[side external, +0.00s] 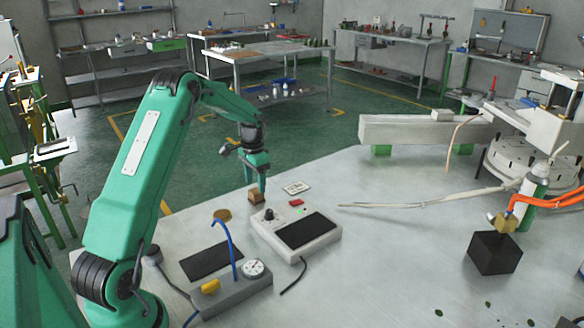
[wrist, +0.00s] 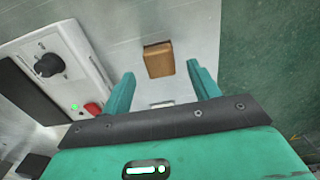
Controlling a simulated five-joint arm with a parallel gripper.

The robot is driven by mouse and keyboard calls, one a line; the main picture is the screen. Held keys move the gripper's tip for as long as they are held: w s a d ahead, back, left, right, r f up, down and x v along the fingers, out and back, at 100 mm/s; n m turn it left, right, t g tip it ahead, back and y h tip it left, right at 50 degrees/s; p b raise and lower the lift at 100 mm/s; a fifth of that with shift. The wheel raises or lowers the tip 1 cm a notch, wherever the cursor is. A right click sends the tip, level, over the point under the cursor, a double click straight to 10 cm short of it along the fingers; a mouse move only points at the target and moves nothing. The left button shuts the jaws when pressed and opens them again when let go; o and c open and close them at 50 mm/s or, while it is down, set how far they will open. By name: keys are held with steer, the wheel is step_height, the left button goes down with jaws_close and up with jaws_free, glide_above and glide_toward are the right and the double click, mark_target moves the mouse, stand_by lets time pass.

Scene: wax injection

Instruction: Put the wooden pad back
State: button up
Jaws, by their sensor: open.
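The wooden pad is a small brown block (side external: 255,195) on the grey table, just left of the white device with a black knob. In the wrist view the pad (wrist: 159,60) lies roughly between the tips of my two green fingers, slightly ahead of them. My gripper (side external: 262,186) points down close beside the pad in the side view. It is open, and the wrist view shows its fingers (wrist: 160,70) spread with a gap around the pad's width. Whether a finger touches the pad cannot be told.
The white device (side external: 297,237) with a black plate stands close to the pad. A small card (side external: 297,188) lies behind. A black cube (side external: 495,253) stands right; the table's centre is clear.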

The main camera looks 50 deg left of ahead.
mark_target(256, 192)
step_height(256, 192, up, 8)
steer(key=shift+f, duration=0.2)
steer(key=shift+d, duration=0.1)
stand_by(0.6)
steer(key=s+d+r+t, duration=0.1)
steer(key=s+d+r, duration=0.3)
steer(key=d+r, duration=0.4)
steer(key=s+d+r+t, duration=0.2)
steer(key=s+d+r, duration=0.25)
steer(key=d, duration=0.65)
steer(key=s+d+t, duration=0.2)
steer(key=s+d, duration=0.9)
steer(key=s, duration=0.4)
steer(key=shift+d+f+t, duration=0.2)
steer(key=shift+f+t, duration=0.05)
steer(key=shift+t, duration=0.05)
